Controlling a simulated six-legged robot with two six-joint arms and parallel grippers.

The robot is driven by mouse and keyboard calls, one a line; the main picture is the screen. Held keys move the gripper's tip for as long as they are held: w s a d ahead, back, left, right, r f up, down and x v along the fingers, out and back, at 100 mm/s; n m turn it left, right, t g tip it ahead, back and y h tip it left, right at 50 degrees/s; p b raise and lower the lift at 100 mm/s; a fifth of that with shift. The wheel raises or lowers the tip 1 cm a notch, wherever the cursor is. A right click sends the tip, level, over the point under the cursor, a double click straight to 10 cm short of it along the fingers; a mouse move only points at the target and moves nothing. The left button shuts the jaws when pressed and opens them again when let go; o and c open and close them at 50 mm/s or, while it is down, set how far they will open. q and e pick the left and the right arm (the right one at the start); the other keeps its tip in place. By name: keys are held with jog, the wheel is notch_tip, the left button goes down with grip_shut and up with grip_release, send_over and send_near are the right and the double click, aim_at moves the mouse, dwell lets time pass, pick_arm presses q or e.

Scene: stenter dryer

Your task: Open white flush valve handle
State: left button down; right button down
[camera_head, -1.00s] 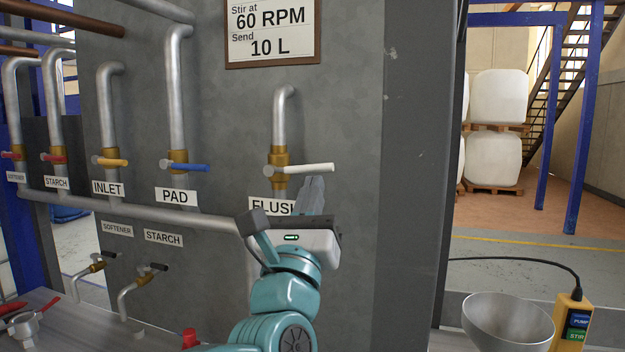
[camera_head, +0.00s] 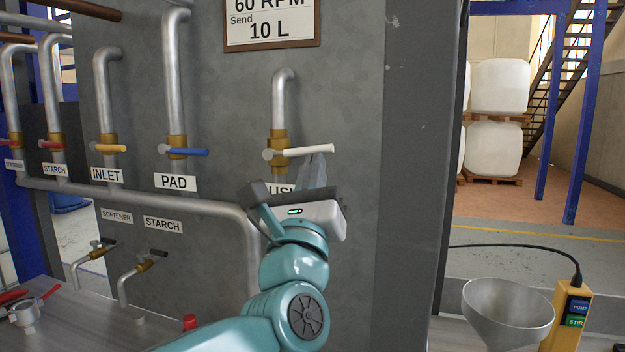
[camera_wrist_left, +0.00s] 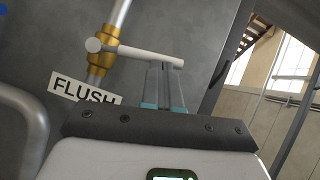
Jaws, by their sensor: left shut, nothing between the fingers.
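The white flush valve handle (camera_head: 308,150) points sideways to the right from a brass valve on a vertical grey pipe. It also shows in the left wrist view (camera_wrist_left: 145,56), above the FLUSH label (camera_wrist_left: 84,92). My left gripper (camera_head: 314,164) is just below the handle's right part, with its fingers pointing up. In the left wrist view the gripper (camera_wrist_left: 166,75) has its fingertips close together right under the handle near its free end. They are shut and empty; whether they touch the handle I cannot tell. My right gripper is not in view.
The PAD valve's blue handle (camera_head: 188,152) and the INLET valve's yellow handle (camera_head: 111,148) are to the left. A grey pipe (camera_head: 200,205) runs below them. A metal funnel (camera_head: 508,310) and a yellow pump control (camera_head: 572,315) stand at lower right.

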pick_arm(q)
jog(key=shift+n, duration=0.3)
jog(key=w+a+r+n+g+y+p, duration=0.1)
jog(key=a+r+n+g+y, duration=0.2)
jog(key=r+n+y, duration=0.5)
jog(key=shift+w+a+r+n, duration=0.15)
jog(key=shift+a+r+n, duration=0.35)
jog(key=shift+n, duration=2.1)
